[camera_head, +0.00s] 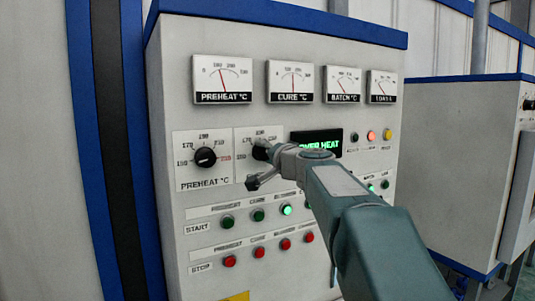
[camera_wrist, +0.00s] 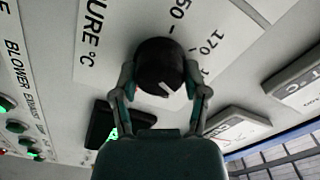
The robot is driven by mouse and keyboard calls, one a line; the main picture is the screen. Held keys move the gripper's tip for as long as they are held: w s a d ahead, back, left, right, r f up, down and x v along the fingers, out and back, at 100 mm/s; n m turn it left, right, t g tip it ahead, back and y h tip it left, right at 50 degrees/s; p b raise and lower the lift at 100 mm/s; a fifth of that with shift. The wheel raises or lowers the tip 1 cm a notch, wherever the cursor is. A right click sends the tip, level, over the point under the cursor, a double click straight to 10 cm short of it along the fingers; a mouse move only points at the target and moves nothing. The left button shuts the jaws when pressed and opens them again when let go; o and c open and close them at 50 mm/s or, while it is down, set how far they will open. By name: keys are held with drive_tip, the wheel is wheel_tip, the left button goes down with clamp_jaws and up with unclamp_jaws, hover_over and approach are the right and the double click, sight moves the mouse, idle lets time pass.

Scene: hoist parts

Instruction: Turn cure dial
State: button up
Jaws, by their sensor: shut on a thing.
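The cure dial (camera_wrist: 158,62) is a round black knob with a white pointer mark, set on a white scale plate lettered CURE °C (camera_wrist: 105,30). In the wrist view my gripper (camera_wrist: 160,78) has one finger on each side of the knob, shut on it. In the head view the cure dial (camera_head: 261,150) shows only in part behind my gripper (camera_head: 258,166). Much of its scale plate (camera_head: 243,136) shows to the left of and above the knob, and the rest is hidden by my arm.
The preheat dial (camera_head: 205,157) is close on the left. A lit green display (camera_head: 328,143) reads OVER HEAT, partly behind my arm. Gauges, including the CURE °C gauge (camera_head: 290,82), sit above. Green start buttons (camera_head: 228,220) and red stop buttons (camera_head: 230,261) are below. Another cabinet (camera_head: 460,150) stands at right.

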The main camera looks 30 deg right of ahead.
drive_tip(key=shift+w+a+f+n, duration=0.1)
drive_tip(key=shift+f+n, duration=0.1)
drive_tip(key=shift+n, duration=0.9)
drive_tip(key=shift+a+f+n, duration=0.1)
drive_tip(key=shift+f+n, duration=0.1)
drive_tip(key=shift+n, duration=0.9)
drive_tip(key=o, duration=1.1)
drive_tip(key=shift+w, duration=0.1)
drive_tip(key=shift+o, duration=0.2)
drive_tip(key=shift+r, duration=0.1)
drive_tip(key=shift+r, duration=0.1)
